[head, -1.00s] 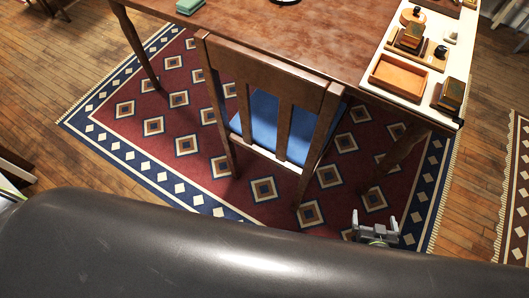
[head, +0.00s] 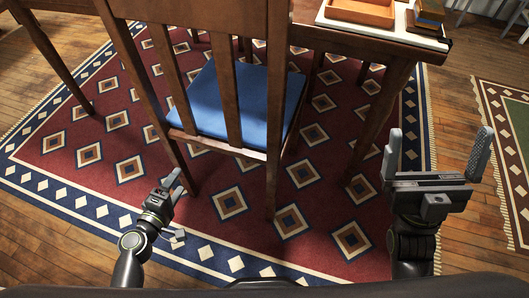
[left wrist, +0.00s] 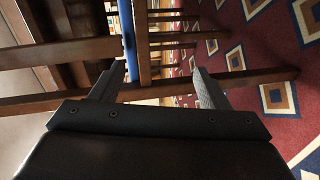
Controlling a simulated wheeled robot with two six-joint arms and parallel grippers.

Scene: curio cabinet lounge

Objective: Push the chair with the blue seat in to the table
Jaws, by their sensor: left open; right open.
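The chair's blue seat (head: 224,98) faces the table, with the slatted wooden chair back (head: 192,22) toward me. The brown table (head: 393,47) is beyond it, partly hidden by the chair back. My left gripper (head: 176,182) is open, low over the rug at the left of the chair, near a chair leg. In the left wrist view, its open fingers (left wrist: 158,82) point at the chair's wooden rails, with the blue seat edge (left wrist: 128,38) beyond; I cannot tell whether they touch. My right gripper (head: 437,145) is open and empty, right of the chair and apart from it.
A red and blue patterned rug (head: 88,153) lies under the chair and table. A table leg (head: 384,112) stands right of the chair. A wooden tray (head: 362,11) sits on a white board at the table's edge. A green-centred rug (head: 517,125) lies at right.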

